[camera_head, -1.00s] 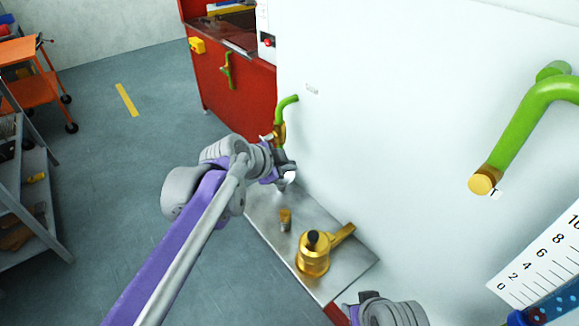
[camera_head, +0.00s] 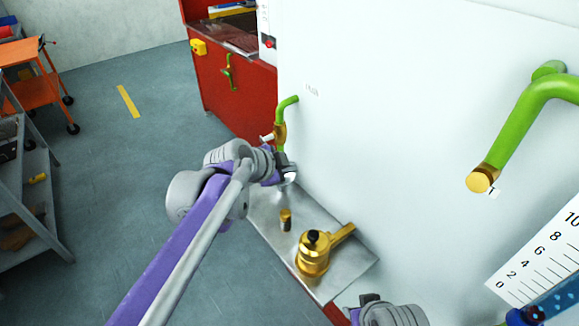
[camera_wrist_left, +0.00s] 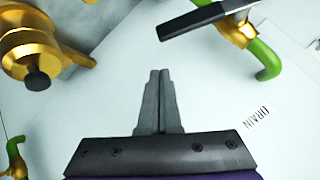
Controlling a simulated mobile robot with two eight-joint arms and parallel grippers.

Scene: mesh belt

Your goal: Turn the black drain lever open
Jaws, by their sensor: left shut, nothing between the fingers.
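The black drain lever (camera_wrist_left: 205,20) crosses the top of the left wrist view and runs from a brass valve (camera_wrist_left: 238,30) on a green pipe (camera_wrist_left: 266,60). A "DRAIN" label (camera_wrist_left: 257,117) is on the white wall below it. In the head view the brass valve (camera_head: 280,133) sits on its green pipe, with the lever (camera_head: 267,138) small and pale, sticking out left. My left gripper (camera_head: 281,158) is just below the valve; its fingers (camera_wrist_left: 160,75) are shut and empty, apart from the lever in the wrist view.
A brass fitting with a black knob (camera_head: 314,258) and a small brass piece (camera_head: 286,219) stand on the metal shelf (camera_head: 345,272) below. The white tank wall (camera_head: 400,130) is close on the right. Open floor (camera_head: 130,180) lies left.

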